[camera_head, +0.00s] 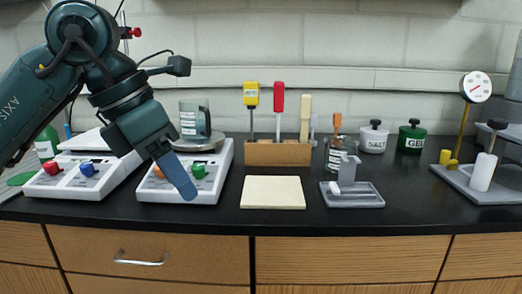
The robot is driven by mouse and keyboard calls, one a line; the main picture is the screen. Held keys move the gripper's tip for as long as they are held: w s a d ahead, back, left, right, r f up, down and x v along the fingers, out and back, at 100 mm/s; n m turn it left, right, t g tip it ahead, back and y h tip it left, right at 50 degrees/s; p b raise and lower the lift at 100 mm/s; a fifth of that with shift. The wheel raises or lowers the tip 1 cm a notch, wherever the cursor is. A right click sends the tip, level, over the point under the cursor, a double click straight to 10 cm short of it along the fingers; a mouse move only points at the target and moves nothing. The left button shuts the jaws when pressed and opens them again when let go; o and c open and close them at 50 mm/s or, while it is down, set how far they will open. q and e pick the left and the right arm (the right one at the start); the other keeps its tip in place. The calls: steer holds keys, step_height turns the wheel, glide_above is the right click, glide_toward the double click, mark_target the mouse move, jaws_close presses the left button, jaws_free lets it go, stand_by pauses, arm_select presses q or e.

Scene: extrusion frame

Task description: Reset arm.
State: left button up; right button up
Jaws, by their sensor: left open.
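My left arm (93,68) comes in from the left, bent at a high elbow. My left gripper (186,190) points down and to the right, above the front of the right-hand white hotplate (218,165). One blue finger shows side-on; the other is hidden behind it. The gripper is open, and nothing shows between its fingers. The fingertip appears close to the hotplate's knobs, but I cannot tell whether it touches. My right gripper is out of view.
A second hotplate (70,191) stands left. A glass beaker (188,120) sits on the right hotplate. A wooden tool rack (278,153), cream pad (273,192), grey stand (352,200), lidded jars (411,138) and gauge apparatus (476,88) follow rightward. The black counter (415,195) is clear right of the grey stand.

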arm_select(q)
steer(key=s+d+f+n+g+h, duration=0.1)
steer(key=s+d+f+g+h, duration=0.2)
steer(key=s+d+g+h, duration=0.4)
steer(key=s+d+f+n+g+h, duration=0.1)
steer(key=s+d+f+g+h, duration=0.25)
steer(key=d+h, duration=0.35)
steer(key=w+a+f+n+t+y, duration=0.25)
steer(key=a+f+n+t, duration=0.25)
steer(key=n+t, duration=1)
steer(key=w+a+f+n+t+y, duration=0.1)
steer(key=w+a+f+n+t, duration=0.35)
steer(key=n+t, duration=1.05)
steer(key=s+a+f+n+g+y+p, duration=0.3)
steer(key=s+f+n+g+y+p, duration=0.1)
steer(key=f+p, duration=0.4)
steer(key=s+a+f+n+g+y+p, duration=0.4)
steer(key=s+f+n+g+y+p, duration=0.1)
steer(key=f+n+g+y+p, duration=0.2)
steer(key=shift+f+n+p, duration=0.4)
steer(key=shift+f+p, duration=0.15)
steer(key=shift+p, duration=0.3)
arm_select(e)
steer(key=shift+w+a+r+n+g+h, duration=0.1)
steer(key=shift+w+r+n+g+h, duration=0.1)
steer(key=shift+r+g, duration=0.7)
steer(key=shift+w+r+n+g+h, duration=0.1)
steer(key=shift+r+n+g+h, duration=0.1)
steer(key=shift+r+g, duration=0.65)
